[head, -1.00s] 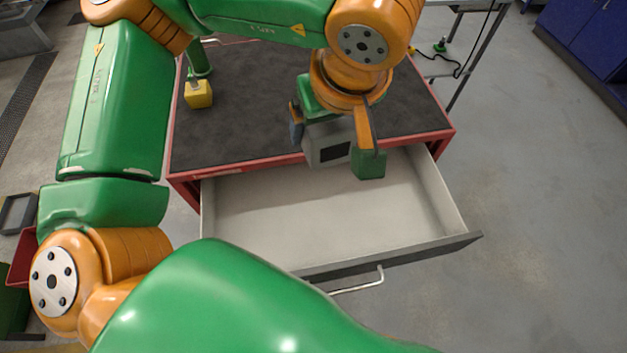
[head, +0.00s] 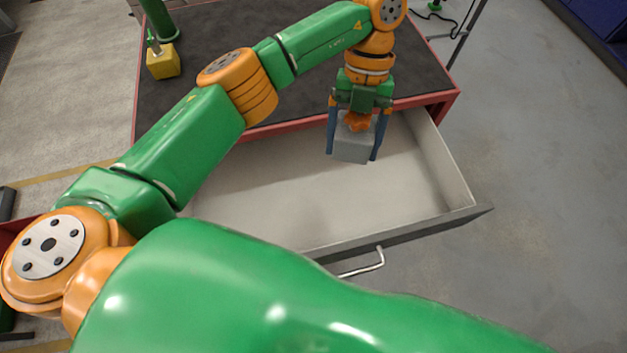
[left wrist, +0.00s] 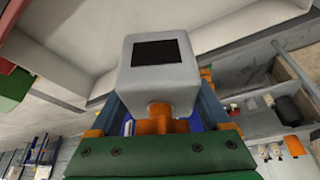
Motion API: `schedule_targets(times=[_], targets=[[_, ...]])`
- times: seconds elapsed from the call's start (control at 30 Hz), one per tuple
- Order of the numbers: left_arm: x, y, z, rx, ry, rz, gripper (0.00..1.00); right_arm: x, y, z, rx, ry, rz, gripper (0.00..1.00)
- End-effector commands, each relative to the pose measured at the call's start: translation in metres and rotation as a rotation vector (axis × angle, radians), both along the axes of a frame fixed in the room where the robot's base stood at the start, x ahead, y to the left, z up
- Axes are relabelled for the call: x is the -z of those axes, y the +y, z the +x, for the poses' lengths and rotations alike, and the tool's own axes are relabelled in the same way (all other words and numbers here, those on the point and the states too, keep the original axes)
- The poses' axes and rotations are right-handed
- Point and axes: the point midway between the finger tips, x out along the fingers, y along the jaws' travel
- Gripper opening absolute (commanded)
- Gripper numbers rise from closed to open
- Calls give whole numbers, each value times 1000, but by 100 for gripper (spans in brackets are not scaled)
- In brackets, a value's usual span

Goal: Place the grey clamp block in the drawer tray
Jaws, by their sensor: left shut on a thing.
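The grey clamp block (head: 353,148) is held between the blue fingers of my left gripper (head: 356,140), over the far right part of the open drawer tray (head: 300,200). In the left wrist view the block (left wrist: 190,85) shows a black square patch and sits between the fingers. The drawer tray is pale inside, empty where I can see it, and pulled out from the red bench. The block's height above the tray floor is hard to tell. My right gripper is not in view.
The bench top (head: 290,85) is dark and mostly clear, behind the drawer. A yellow block (head: 163,62) at the bench's left hangs under or touches a green post. The drawer's front wall has a metal handle (head: 362,265). Grey floor lies free at right.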

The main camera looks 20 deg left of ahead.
Motion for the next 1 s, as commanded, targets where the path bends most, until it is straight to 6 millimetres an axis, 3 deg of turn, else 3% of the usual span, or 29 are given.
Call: schedule_targets(times=[0.03,0.27,0.4,0.6,0.77,1.0], targets=[[16,-2,-2,-108,6,-7,0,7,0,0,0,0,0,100],[68,6,3,-822,1,-2,0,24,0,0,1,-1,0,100],[96,32,10,-1308,-1,4,0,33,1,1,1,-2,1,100],[120,79,16,-1833,-4,6,0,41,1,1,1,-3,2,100],[132,95,16,-1990,-1,7,0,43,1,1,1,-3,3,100],[183,96,16,-1999,-1,8,0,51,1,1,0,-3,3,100]])
